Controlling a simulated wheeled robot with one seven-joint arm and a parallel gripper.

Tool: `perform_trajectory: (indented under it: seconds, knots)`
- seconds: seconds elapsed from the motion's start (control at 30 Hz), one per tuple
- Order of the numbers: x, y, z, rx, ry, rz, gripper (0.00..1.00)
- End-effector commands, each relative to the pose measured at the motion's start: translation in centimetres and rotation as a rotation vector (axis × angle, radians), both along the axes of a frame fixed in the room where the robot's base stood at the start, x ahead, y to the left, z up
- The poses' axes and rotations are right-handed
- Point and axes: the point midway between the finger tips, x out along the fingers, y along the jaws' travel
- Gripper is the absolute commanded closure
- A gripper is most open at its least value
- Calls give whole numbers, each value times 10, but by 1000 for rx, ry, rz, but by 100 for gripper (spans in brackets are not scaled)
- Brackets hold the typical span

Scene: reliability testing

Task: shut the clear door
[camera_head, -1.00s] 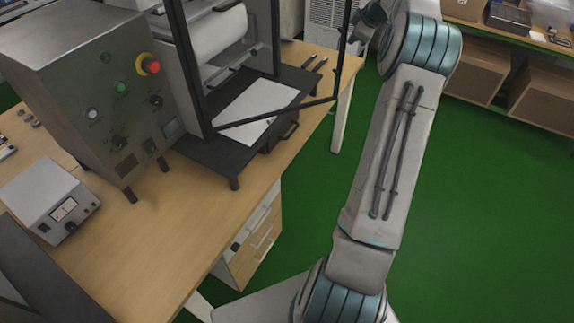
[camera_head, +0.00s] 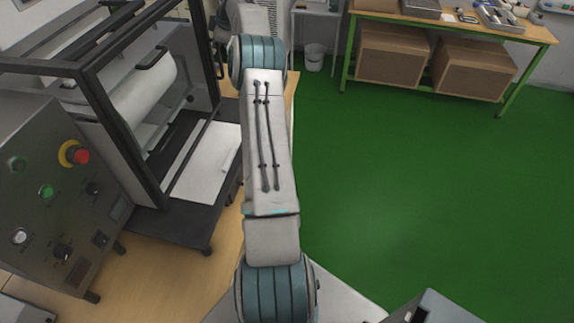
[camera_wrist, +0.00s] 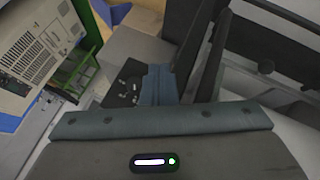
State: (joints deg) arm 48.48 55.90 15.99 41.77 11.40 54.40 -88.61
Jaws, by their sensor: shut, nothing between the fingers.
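The clear door (camera_head: 193,150) is a see-through panel in a thin black frame on the bench machine (camera_head: 118,130). In the head view its lower rail appears to run along the machine's front opening, between the posts. It looks shut or nearly so; I cannot tell whether a small gap is left. My gripper is hidden behind my arm in the head view. In the wrist view my gripper (camera_wrist: 208,32) has its dark fingers together and empty. Dark bars, likely part of the machine's frame (camera_wrist: 275,12), are close to the fingers at the right; contact cannot be told.
A control box (camera_head: 40,190) with a red button stands left of the machine on the wooden bench (camera_head: 165,275). A white sheet (camera_head: 205,165) lies on the black platform (camera_head: 190,232). Green floor (camera_head: 420,180) is open at right. Cardboard boxes (camera_head: 392,55) sit under a far bench.

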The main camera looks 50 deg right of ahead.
Motion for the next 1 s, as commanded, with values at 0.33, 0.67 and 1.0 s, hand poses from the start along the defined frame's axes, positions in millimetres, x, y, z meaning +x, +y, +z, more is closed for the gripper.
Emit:
perform_trajectory:
  seconds: [0.33,0.67,1.0]
  knots:
    - [3,-2,0,1,-2,-10,100]
    - [2,0,2,2,-3,-7,100]
    - [-30,0,42,-3,-5,-11,100]
